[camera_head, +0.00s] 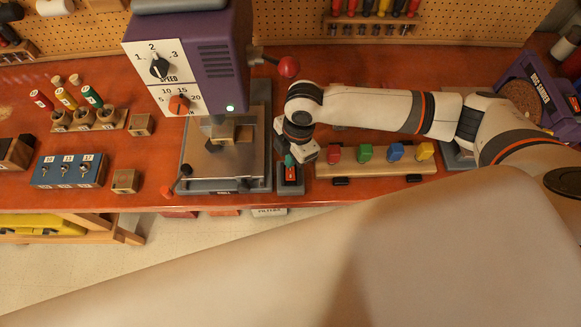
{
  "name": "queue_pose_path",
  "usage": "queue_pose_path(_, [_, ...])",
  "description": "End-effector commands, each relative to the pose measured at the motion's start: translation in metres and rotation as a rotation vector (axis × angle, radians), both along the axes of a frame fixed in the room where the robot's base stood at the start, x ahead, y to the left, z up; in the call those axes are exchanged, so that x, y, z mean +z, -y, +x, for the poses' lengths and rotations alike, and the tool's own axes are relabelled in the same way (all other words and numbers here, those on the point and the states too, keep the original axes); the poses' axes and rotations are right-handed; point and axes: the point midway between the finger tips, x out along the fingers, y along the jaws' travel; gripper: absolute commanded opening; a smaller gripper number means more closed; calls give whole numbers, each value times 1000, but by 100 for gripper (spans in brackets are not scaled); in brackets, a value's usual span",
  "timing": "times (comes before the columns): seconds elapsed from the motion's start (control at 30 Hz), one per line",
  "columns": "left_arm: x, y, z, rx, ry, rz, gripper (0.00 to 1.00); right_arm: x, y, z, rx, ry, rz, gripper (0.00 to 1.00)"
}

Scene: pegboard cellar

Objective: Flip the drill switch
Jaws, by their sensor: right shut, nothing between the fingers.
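A small dark switch box (290,183) with a teal lever (289,160) sits just right of the drill's grey base (228,186). My right gripper (301,157) is shut and empty, pointing down right beside the teal lever. It partly covers the back of the switch box. I cannot tell whether it touches the lever. My left gripper is not in view.
A wooden board (375,169) with red, green, blue and yellow blocks stands close right of the switch. The drill's red-knobbed handle (288,67) sticks out behind my right gripper. A purple disc sander (545,90) is far right.

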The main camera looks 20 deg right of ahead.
Motion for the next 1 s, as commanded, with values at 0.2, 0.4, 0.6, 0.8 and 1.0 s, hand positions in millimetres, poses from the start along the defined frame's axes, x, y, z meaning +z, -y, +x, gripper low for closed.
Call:
queue_pose_path(0.2, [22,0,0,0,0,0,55,20,0,0,0,0,0,0])
queue_pose_path(0.4, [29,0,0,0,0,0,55,32,0,0,1,1,1,0])
queue_pose_path(0.6, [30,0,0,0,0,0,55,46,0,0,1,0,1,0])
queue_pose_path(0.8, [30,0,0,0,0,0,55,48,0,0,0,-1,0,0])
queue_pose_path(1.0, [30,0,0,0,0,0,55,48,0,0,0,0,0,0])
